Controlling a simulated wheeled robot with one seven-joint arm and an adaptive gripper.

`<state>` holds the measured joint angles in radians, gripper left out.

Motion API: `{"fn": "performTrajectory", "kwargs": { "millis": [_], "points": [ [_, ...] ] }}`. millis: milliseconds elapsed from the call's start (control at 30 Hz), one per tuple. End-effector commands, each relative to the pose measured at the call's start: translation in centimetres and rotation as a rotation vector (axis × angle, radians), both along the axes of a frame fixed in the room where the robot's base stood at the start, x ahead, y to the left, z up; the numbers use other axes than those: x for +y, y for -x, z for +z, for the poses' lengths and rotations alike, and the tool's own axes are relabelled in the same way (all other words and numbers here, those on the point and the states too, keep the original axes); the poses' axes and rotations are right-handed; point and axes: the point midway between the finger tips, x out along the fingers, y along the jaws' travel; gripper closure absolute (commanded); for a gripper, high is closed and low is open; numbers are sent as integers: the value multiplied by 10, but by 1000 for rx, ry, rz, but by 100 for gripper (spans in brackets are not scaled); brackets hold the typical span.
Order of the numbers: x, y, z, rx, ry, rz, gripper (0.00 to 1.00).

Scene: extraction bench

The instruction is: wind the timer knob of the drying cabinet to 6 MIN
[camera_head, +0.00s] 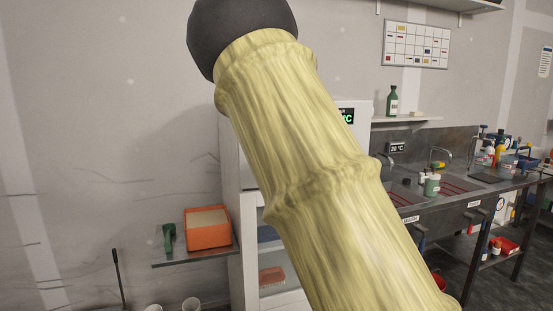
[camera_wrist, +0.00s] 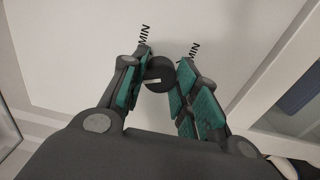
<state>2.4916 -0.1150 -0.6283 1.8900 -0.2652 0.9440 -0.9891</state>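The white front of the drying cabinet (camera_wrist: 90,50) fills much of the wrist view. The dark round timer knob (camera_wrist: 160,70) stands out from it, with a short white mark pointing toward the picture's left. My gripper (camera_wrist: 165,62) has one finger on each side of the knob, and both pads appear to touch it. A printed "MIN" shows beyond each fingertip; the numbers before them are hidden by the fingers, so I cannot read the setting. In the head view my sleeved arm hides the gripper, the knob and most of the white cabinet (camera_head: 235,190).
A shelf (camera_head: 185,260) with an orange box (camera_head: 208,228) and a green tool (camera_head: 169,238) is left of the cabinet. A green bottle (camera_head: 392,101) stands on a wall shelf to the right. A dark sink bench (camera_head: 440,215) with several bottles runs along the right.

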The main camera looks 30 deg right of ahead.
Motion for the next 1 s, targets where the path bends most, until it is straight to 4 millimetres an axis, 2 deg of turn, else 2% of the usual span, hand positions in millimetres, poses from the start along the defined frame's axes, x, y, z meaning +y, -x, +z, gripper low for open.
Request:
{"fn": "performTrajectory", "kwargs": {
  "millis": [167,1000],
  "points": [
    [-1,0,1,-9,-39,-1,94],
    [-1,1,0,-238,-992,-1,94]
  ]
}}
